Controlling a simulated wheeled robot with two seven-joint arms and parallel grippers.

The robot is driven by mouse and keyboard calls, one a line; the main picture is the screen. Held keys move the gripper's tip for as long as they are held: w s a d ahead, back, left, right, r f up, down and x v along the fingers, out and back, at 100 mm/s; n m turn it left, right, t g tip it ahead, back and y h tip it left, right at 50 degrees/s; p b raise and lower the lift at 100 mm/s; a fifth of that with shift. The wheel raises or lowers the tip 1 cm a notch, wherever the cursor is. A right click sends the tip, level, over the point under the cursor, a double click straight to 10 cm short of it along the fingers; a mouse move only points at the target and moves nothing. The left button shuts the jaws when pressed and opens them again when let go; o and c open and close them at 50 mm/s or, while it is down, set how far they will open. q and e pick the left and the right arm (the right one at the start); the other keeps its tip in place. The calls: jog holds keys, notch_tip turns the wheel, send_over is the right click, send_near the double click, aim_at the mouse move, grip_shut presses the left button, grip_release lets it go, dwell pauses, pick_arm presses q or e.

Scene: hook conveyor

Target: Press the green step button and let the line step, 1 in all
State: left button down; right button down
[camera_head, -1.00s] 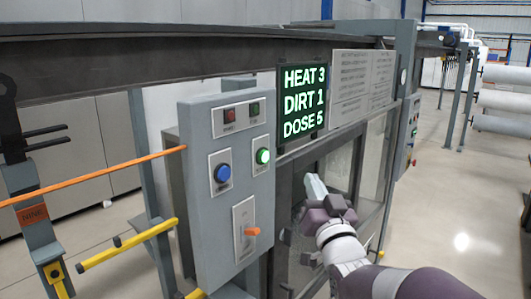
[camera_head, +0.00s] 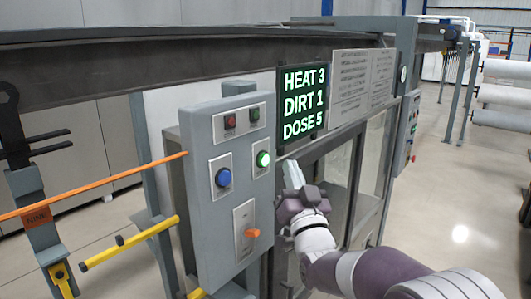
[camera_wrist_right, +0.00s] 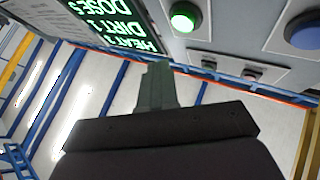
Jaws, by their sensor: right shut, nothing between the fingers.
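The green step button (camera_head: 262,159) is lit on the grey control panel (camera_head: 205,205), at the panel's upper right. It also shows in the right wrist view (camera_wrist_right: 185,17), near the top. My right gripper (camera_head: 292,172) is shut and empty, its tip just right of the panel and slightly below the green button. The gripper (camera_wrist_right: 156,72) also shows in the wrist view, apart from the button. A blue button (camera_head: 223,177) sits left of the green one. My left gripper is not in view.
The display (camera_head: 303,103) reads HEAT 3, DIRT 1, DOSE 5. An orange lever (camera_head: 252,233) sits low on the panel. A glass-windowed cabinet (camera_head: 370,175) stands behind my right arm.

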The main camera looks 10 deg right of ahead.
aim_at(264, 160)
jog(key=shift+w+a+b, duration=0.5)
jog(key=shift+w+a, duration=0.7)
jog(key=shift+a, duration=0.05)
dwell(1.2)
jog(key=shift+w+a+b, duration=0.25)
jog(key=shift+w+b, duration=0.05)
jog(key=shift+b, duration=0.2)
